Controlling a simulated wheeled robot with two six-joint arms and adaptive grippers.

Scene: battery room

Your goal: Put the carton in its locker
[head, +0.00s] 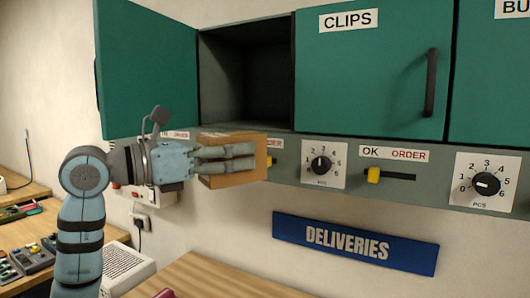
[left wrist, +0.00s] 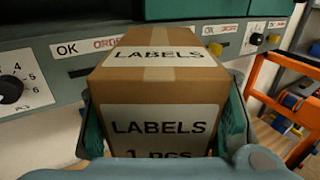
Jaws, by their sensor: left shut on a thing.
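The brown carton (head: 230,181) is held in my left gripper (head: 248,157), whose fingers are shut on its sides. In the left wrist view the carton (left wrist: 165,88) carries white stickers reading LABELS on its top and near face, with "1 pcs" partly cut off below. An open locker (head: 245,72), dark and empty as far as I can see, is above and behind the carton. Its green door (head: 148,65) is swung out to the left, and no name on it can be read. The carton is in front of the grey panel below the locker, outside it. My right gripper is not in view.
The CLIPS locker (head: 365,75) to the right is shut, with a black handle. The panel (head: 440,185) below has dials and yellow sliders. A blue DELIVERIES sign (head: 352,243) hangs on the wall. Wooden tables (head: 200,278) stand below. An orange frame (left wrist: 262,82) shows at right in the wrist view.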

